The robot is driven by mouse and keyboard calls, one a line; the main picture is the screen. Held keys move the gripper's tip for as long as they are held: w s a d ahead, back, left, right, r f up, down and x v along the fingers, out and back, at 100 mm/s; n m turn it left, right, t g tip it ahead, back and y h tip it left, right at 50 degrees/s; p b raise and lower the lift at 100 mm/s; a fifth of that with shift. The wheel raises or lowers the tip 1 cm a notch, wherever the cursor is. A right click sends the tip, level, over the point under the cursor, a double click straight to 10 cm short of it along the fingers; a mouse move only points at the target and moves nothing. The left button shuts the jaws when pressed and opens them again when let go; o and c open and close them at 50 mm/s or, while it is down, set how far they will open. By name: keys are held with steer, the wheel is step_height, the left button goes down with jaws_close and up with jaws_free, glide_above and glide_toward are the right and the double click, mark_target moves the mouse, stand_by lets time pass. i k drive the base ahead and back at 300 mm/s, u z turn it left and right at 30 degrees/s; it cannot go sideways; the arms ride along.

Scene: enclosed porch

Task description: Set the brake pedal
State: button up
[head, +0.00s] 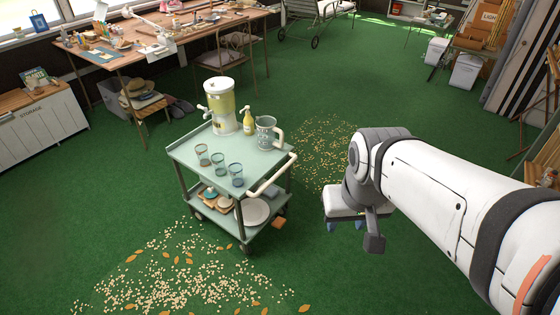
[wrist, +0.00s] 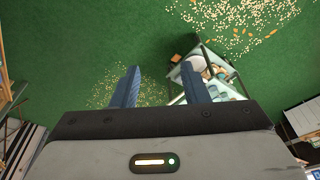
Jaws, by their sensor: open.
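A pale green two-shelf serving cart (head: 189,158) stands on the green floor in the middle of the head view. A small orange-brown tab (head: 279,223), which looks like the brake pedal, sticks out low at the cart's right side. In the wrist view a small orange patch (wrist: 176,58) beside the cart (wrist: 230,85) seems to be the same pedal. My gripper (head: 345,226) is to the right of the cart, pointing down, apart from it. Its two blue fingers are spread and empty; in the wrist view the gripper (wrist: 160,68) has floor between its fingertips.
Pale petals and orange leaves (head: 185,275) are scattered on the floor. Open floor lies right of the cart.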

mark_target(279, 222)
steer(key=z, duration=0.35)
steer(key=k, duration=1.05)
steer(key=u, duration=0.05)
steer(key=i, duration=2.15)
steer(key=z, duration=0.3)
